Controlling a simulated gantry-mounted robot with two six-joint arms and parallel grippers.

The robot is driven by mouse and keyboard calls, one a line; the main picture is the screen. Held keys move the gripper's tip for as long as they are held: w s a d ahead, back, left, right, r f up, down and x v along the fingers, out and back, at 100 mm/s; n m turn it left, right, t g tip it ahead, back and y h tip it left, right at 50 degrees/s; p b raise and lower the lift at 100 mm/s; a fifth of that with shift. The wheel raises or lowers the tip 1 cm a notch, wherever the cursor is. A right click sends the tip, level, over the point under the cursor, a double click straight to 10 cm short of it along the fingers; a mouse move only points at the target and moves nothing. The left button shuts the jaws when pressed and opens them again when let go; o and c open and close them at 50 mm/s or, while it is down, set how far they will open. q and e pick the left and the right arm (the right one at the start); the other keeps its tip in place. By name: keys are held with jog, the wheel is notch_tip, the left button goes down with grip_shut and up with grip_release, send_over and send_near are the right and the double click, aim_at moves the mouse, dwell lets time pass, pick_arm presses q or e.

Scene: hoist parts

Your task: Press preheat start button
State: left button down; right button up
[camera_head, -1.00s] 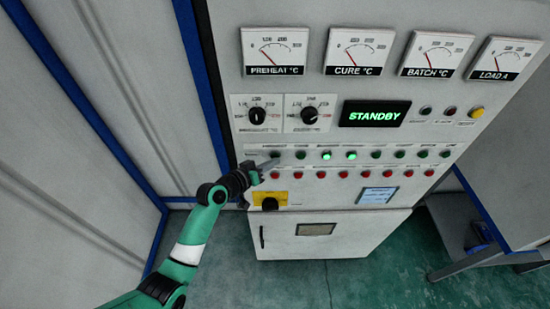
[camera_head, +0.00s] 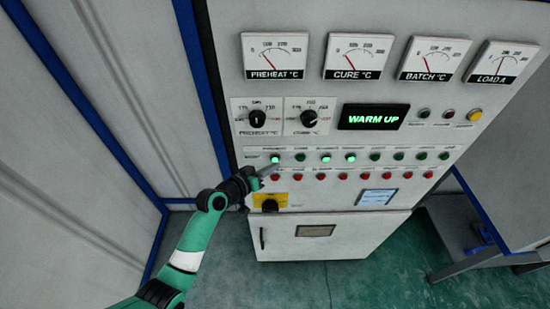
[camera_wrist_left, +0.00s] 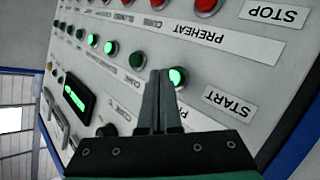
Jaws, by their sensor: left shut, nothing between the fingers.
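The preheat start button (camera_head: 275,159) is the leftmost in the green row of the panel and glows green. It also shows lit in the left wrist view (camera_wrist_left: 178,77), beside the START label (camera_wrist_left: 228,104). My left gripper (camera_head: 272,169) is shut and empty, its tips just below the button in the head view. In the left wrist view the gripper tips (camera_wrist_left: 159,74) are right beside the button and partly overlap its edge. I cannot tell whether they touch it. The display (camera_head: 374,117) reads WARM UP. My right gripper is not in view.
A row of red stop buttons (camera_head: 322,178) runs under the green row. Two knobs (camera_head: 257,118) and several dial gauges (camera_head: 275,56) are above. A yellow-plated switch (camera_head: 270,202) sits just below the gripper.

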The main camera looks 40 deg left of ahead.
pick_arm(q)
jog(key=shift+s+d, duration=0.1)
jog(key=shift+s+d+p, duration=1.55)
jog(key=shift+s+d, duration=0.2)
